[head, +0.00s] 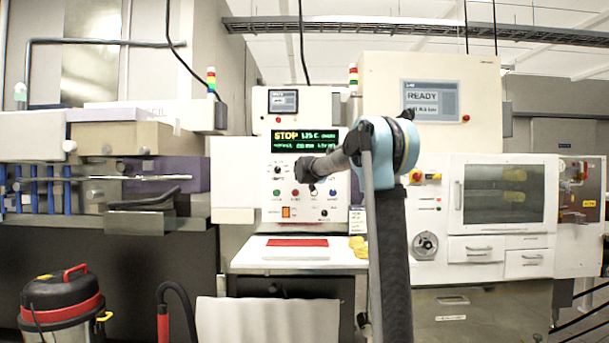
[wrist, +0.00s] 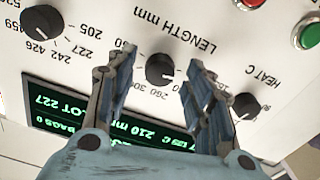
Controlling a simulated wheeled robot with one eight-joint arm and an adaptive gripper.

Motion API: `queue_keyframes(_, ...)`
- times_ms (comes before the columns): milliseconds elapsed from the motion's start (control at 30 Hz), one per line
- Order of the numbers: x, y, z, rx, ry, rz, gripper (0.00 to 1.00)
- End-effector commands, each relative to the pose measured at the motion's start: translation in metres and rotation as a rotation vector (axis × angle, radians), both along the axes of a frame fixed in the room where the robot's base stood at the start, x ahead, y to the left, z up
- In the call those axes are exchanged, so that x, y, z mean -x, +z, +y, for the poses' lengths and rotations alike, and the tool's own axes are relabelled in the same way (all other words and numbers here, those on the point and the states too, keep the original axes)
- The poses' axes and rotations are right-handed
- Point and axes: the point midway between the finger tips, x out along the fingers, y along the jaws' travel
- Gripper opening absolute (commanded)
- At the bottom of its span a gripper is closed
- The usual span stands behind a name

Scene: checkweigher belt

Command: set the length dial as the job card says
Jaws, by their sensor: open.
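The length dial (wrist: 160,69) is a black round knob under the upside-down label LENGTH mm in the wrist view. Numbers around it include 260 and 300; its exact setting is hard to read. My gripper (wrist: 157,58) is open, with one blue-grey finger on each side of the dial. I cannot tell whether either finger touches it. The green-lit display (wrist: 110,130) shows LOT 227, 210 mm and BAGS 0, partly hidden by my gripper. In the head view my arm reaches the white panel (head: 262,190) and hides the dial. No job card is readable.
In the wrist view, another knob (wrist: 42,20) sits left and the HEAT C knob (wrist: 246,105) sits close to the right finger. Red and green buttons (wrist: 309,35) are at upper right. A red mat (head: 297,242) lies on the ledge below the panel.

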Motion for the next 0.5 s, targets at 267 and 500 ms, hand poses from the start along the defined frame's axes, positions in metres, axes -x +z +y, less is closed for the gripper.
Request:
queue_keyframes(267, -0.0033, -0.0001, -0.0003, 0.000, 0.000, 0.000, 0.48)
queue_keyframes(500, -0.0031, -0.0002, -0.0002, 0.000, 0.000, 0.000, 0.14)
